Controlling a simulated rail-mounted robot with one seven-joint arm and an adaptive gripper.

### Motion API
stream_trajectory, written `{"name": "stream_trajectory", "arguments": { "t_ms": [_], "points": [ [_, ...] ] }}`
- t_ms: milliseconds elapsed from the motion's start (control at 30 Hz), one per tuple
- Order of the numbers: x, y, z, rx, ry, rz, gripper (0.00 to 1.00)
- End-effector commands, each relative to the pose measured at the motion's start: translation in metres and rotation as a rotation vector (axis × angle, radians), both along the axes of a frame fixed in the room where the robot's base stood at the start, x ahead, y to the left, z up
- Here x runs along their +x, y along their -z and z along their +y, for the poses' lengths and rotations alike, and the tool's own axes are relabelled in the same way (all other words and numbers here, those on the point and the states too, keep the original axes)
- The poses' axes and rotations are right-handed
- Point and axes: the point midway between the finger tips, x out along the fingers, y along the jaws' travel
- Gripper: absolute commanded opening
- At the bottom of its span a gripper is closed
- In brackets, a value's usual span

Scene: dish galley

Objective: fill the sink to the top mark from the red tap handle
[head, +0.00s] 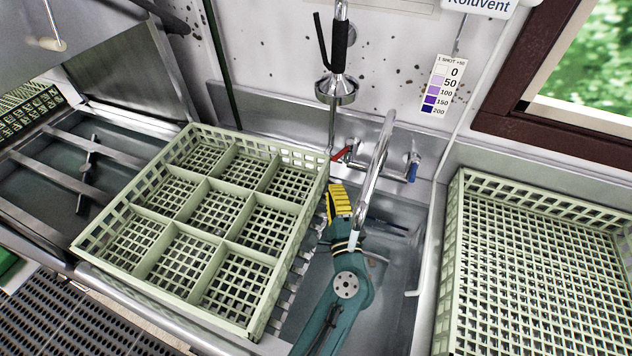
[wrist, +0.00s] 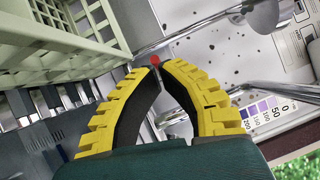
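The red tap handle (head: 342,154) sticks out to the left of the tap's base on the back wall. Its red end (wrist: 155,60) shows just beyond my fingertips in the wrist view. The chrome spout (head: 378,170) curves out over the sink (head: 390,290). I see no clear stream under it, and I cannot tell the water level. A dark bar (head: 388,227) and a pale line cross the sink's inside; I cannot tell whether either is the top mark. My yellow-fingered gripper (head: 335,188) is just in front of the red handle, its tips nearly together with nothing visibly held; contact is unclear.
A blue tap handle (head: 413,167) is right of the spout. A compartmented green rack (head: 100,262) stands close left of my gripper, and another rack (head: 448,250) stands right of the sink. A spray head (head: 336,90) hangs above. A colour chart (head: 441,87) is on the wall.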

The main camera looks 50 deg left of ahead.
Motion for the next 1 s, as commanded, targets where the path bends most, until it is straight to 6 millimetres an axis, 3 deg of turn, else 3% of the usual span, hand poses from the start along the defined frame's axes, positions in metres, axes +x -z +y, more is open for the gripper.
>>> {"name": "stream_trajectory", "arguments": {
  "t_ms": [33, 67, 200, 333, 833, 1000],
  "points": [
    [0.018, 0.032, -0.021, 0.001, 0.043, -0.009, 0.00],
    [0.026, 0.037, -0.031, 0.003, 0.064, -0.013, 0.00],
    [0.045, 0.044, -0.060, 0.009, 0.118, -0.026, 0.00],
    [0.050, 0.041, -0.063, 0.010, 0.129, -0.027, 0.00],
    [0.106, 0.028, 0.015, 0.011, 0.125, -0.024, 0.00],
    [0.102, 0.020, 0.042, 0.010, 0.124, -0.024, 0.00]
  ]
}}
